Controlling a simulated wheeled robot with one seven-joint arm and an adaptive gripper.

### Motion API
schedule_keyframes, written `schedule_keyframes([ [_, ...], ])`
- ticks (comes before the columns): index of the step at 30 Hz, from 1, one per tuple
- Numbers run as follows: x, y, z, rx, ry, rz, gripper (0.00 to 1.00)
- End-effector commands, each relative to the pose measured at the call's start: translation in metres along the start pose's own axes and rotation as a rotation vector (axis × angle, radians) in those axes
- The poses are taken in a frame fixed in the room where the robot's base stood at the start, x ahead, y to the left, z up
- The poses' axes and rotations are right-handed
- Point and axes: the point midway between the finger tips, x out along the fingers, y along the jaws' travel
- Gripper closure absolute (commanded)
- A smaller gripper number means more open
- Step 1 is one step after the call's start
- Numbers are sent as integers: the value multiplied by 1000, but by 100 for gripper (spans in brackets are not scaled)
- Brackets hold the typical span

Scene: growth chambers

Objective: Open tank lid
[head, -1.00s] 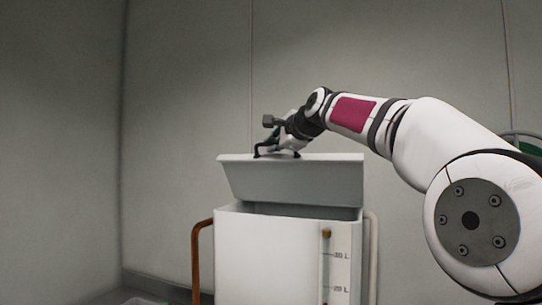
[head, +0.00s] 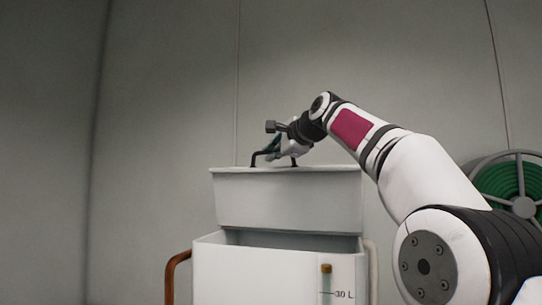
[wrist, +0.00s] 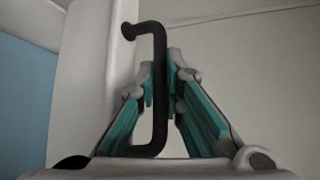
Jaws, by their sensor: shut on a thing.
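The tank (head: 260,275) is a white box with a litre scale on its front. Its white lid (head: 285,203) is raised and tilted up at the back, with a dark gap between it and the tank's rim. A black bar handle (head: 257,158) stands on the lid's upper edge; in the wrist view the handle (wrist: 158,95) runs upright between the fingers. My gripper (wrist: 165,85) has its teal-padded fingers closed around the middle of this bar. In the head view my gripper (head: 277,150) is partly hidden behind the handle and wrist.
A brown pipe (head: 172,270) runs at the tank's left and a pale pipe (head: 371,265) at its right. A green hose reel (head: 505,180) is on the right behind my arm. A plain grey wall stands behind the tank.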

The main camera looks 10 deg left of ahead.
Motion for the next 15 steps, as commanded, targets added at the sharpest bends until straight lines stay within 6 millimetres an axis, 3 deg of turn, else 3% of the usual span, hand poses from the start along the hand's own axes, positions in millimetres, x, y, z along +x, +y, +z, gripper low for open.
schedule_keyframes([
  [5, -1, -1, 0, -2, 0, -1, 100],
  [6, -1, -1, 0, -2, 0, -1, 89],
  [9, -1, -1, 0, -2, 0, -1, 70],
  [15, 0, 0, 0, -1, 0, 0, 70],
])
